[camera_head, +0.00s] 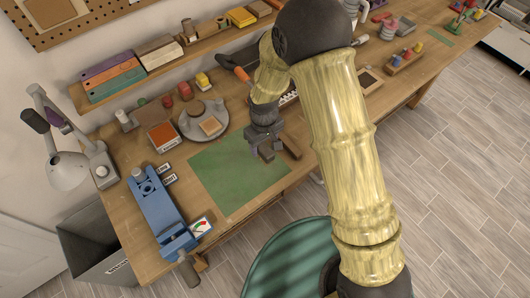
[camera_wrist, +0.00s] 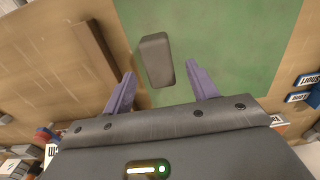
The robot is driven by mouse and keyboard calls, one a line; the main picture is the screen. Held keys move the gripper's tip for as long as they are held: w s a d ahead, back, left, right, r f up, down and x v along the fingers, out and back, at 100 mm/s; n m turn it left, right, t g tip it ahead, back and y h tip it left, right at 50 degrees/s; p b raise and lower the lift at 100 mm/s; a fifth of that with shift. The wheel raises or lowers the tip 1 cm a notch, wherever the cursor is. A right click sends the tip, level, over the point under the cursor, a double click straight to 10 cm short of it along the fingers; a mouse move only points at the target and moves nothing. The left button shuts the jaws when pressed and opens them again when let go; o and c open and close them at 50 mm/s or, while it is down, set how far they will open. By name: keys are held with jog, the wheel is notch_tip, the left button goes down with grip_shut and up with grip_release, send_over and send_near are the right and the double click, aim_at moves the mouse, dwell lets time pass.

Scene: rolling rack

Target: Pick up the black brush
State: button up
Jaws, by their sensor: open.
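The black brush (camera_wrist: 155,58) shows as a dark grey, rounded block in the wrist view. It lies at the edge of the green mat, just ahead of and between my fingertips. My gripper (camera_wrist: 161,76) is open, with one purple finger on each side of the brush's near end; neither finger clearly touches it. In the head view my gripper (camera_head: 266,153) points down over the mat's upper right corner, and the brush is hard to tell apart from the fingers there. The height gap cannot be told.
A long brown wooden piece (camera_wrist: 92,50) lies beside the brush. The green mat (camera_head: 225,178) is mostly clear. A blue vise-like tool (camera_head: 158,207), a round grey tray (camera_head: 188,125) and a lamp (camera_head: 68,168) stand to the left. A shelf (camera_head: 165,68) runs behind.

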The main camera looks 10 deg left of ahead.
aim_at(265, 149)
jog(key=shift+s+d+f+p, duration=0.1)
jog(key=shift+f+p, duration=0.4)
jog(key=shift+f, duration=0.7)
jog(key=shift+s+d+f+p, duration=0.1)
jog(key=shift+f+p, duration=0.4)
jog(key=shift+f, duration=0.7)
jog(key=c, duration=1.2)
jog(key=shift+c, duration=0.2)
jog(key=shift+r, duration=0.1)
notch_tip(265, 149, up, 10)
jog(key=b, duration=0.3)
